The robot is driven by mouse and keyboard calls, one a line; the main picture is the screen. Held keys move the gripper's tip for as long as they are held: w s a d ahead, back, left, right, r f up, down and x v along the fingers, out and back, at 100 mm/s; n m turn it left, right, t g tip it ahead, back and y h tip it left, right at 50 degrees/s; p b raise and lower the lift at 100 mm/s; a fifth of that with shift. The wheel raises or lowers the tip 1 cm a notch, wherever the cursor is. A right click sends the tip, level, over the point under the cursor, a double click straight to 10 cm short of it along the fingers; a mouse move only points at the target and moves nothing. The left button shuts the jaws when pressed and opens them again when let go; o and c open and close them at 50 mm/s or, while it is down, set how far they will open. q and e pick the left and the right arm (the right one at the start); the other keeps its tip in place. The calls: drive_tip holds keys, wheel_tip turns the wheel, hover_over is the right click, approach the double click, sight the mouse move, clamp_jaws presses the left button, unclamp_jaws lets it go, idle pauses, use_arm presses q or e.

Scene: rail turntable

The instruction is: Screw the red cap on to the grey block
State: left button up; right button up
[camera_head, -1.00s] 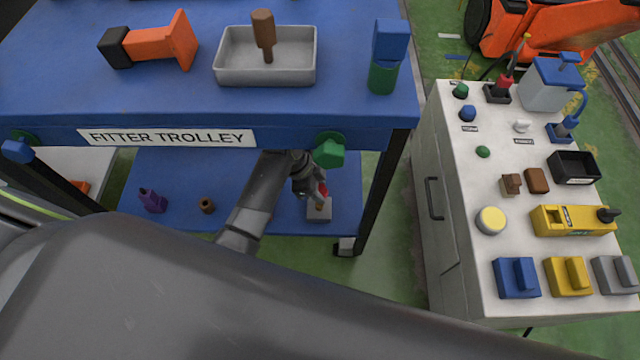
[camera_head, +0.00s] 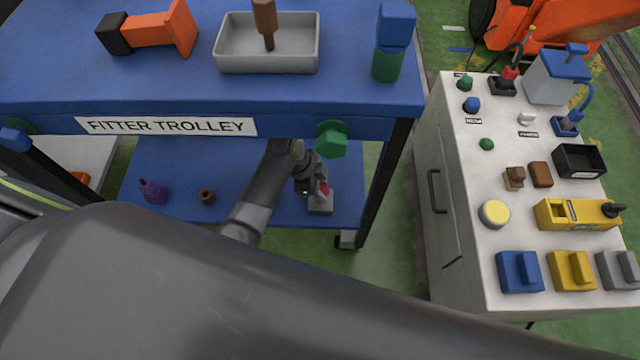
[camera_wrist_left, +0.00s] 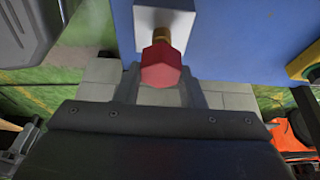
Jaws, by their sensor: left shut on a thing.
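The red cap (camera_head: 324,188) is six-sided in the left wrist view (camera_wrist_left: 160,72). My left gripper (camera_head: 316,189) is shut on it, with its fingers on either side in the left wrist view (camera_wrist_left: 160,90). The grey block (camera_head: 321,205) sits on the trolley's lower blue shelf. In the left wrist view, a brass threaded stud (camera_wrist_left: 165,35) shows between the cap and the block (camera_wrist_left: 148,22). The cap lines up closely with the stud; whether they touch I cannot tell. My right gripper is not in view.
The trolley's upper deck (camera_head: 70,85) overhangs the shelf, with a green knob (camera_head: 333,138) above my gripper. A black leg (camera_head: 383,180) stands to the right. A purple part (camera_head: 152,191) and a brown ring (camera_head: 207,196) sit left on the shelf. A white cabinet (camera_head: 470,220) stands at right.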

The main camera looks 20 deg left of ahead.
use_arm(q)
drive_tip(key=shift+f, duration=0.2)
idle(0.6)
drive_tip(key=shift+f+b, duration=0.55)
drive_tip(key=shift+f, duration=0.95)
idle(0.8)
drive_tip(key=o, duration=0.4)
drive_tip(key=c, duration=0.4)
drive_tip(key=shift+w+m+g, duration=0.1)
drive_tip(key=shift+m+g, duration=0.3)
drive_tip(key=shift+m, duration=0.7)
drive_tip(key=shift+c, duration=0.2)
drive_tip(key=m+g, duration=0.1)
drive_tip(key=m, duration=0.2)
drive_tip(key=shift+m+g, duration=0.3)
drive_tip(key=shift+m, duration=0.1)
drive_tip(key=shift+m+g, duration=0.3)
drive_tip(key=shift+m, duration=0.5)
drive_tip(key=m+g+y, duration=0.1)
drive_tip(key=m, duration=0.3)
